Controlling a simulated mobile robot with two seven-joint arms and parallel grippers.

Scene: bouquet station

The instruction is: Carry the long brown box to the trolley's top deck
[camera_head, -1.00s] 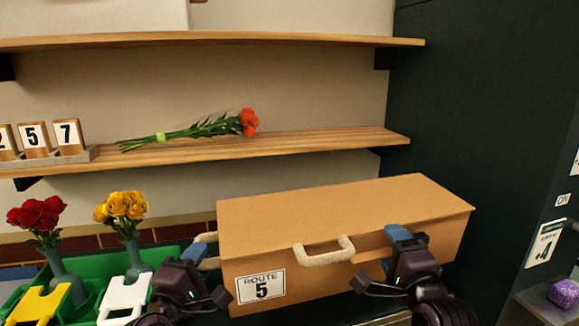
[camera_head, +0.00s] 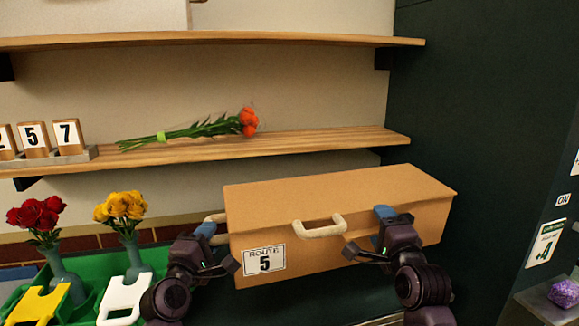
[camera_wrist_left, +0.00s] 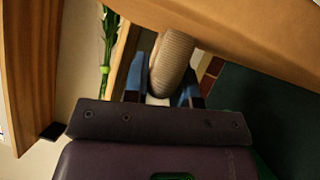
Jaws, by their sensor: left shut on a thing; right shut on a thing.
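The long brown box (camera_head: 340,205), with a "ROUTE 5" label on its front, is in the middle of the head view, lid closed. A pale handle (camera_head: 320,229) is on its front. My left gripper (camera_head: 212,231) is at the box's left end, shut on a pale ribbed side handle, which shows between the blue fingers in the left wrist view (camera_wrist_left: 172,62). My right gripper (camera_head: 384,222) is shut at the front right of the box; the part it grips is hidden. I cannot make out the trolley's top deck for sure.
A green tray (camera_head: 98,268) with vases of red roses (camera_head: 35,214) and yellow roses (camera_head: 122,206) stands left of the box. A shelf (camera_head: 300,146) behind carries orange flowers (camera_head: 248,121) and number blocks (camera_head: 36,138). A dark wall (camera_head: 490,120) rises at right.

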